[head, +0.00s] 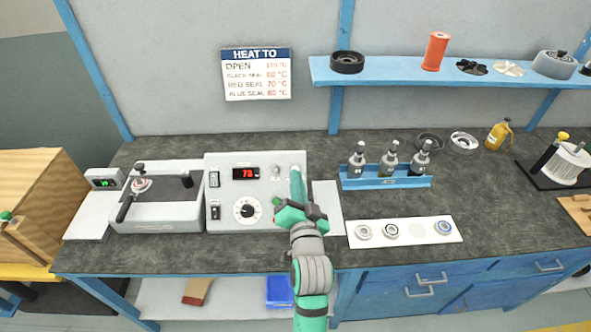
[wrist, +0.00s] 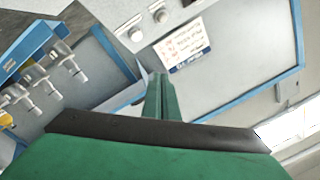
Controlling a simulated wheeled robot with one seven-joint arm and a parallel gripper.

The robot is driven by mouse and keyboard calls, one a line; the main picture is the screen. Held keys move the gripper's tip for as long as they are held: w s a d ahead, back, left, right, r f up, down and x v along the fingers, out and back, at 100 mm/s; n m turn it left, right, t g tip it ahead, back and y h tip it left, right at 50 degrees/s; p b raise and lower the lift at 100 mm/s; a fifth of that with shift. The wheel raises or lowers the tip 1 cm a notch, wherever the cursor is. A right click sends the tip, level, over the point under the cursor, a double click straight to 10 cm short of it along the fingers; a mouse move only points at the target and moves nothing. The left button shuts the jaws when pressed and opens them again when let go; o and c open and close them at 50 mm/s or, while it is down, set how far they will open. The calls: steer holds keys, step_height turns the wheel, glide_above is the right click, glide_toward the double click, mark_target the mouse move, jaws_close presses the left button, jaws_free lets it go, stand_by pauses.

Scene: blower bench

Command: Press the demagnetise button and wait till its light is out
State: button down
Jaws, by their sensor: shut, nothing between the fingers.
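The grey-white control box (head: 228,217) stands on the bench with a red display (head: 245,173) reading about 73, a black dial (head: 247,210) and two switches at its left. A small pale round fitting (head: 276,170) is right of the display; it looks unlit. Two round fittings (wrist: 135,34) (wrist: 160,16) show on the box in the wrist view. I cannot read which is the demagnetise button. My green gripper (head: 296,172) is shut and empty over the box's right part, covering some of it; its fingers (wrist: 160,92) show in the wrist view. Contact cannot be told.
A heater with a bearing (head: 157,213) stands left of the box. A shelf (head: 400,72) and the heat sign (head: 256,75) are on the wall behind.

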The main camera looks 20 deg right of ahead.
steer(key=shift+w+d+r, duration=0.3)
steer(key=shift+w+r, duration=0.05)
steer(key=shift+r, duration=0.3)
steer(key=shift+w+f, duration=0.1)
steer(key=shift+w+d+f, duration=0.3)
steer(key=shift+w+f, duration=0.65)
steer(key=shift+f, duration=0.05)
steer(key=shift+w+d+f, duration=0.25)
steer(key=shift+w+f, duration=0.75)
steer(key=shift+w+d+f, duration=0.3)
steer(key=shift+w+f, duration=0.65)
steer(key=shift+f, duration=0.05)
steer(key=shift+w+f, duration=0.1)
steer(key=shift+f, duration=0.05)
steer(key=shift+w+f, duration=0.15)
steer(key=shift+w, duration=0.05)
steer(key=shift+w+d+f, duration=0.1)
steer(key=shift+w+f, duration=0.15)
steer(key=shift+f, duration=0.05)
stand_by(0.8)
steer(key=shift+s+r, duration=0.55)
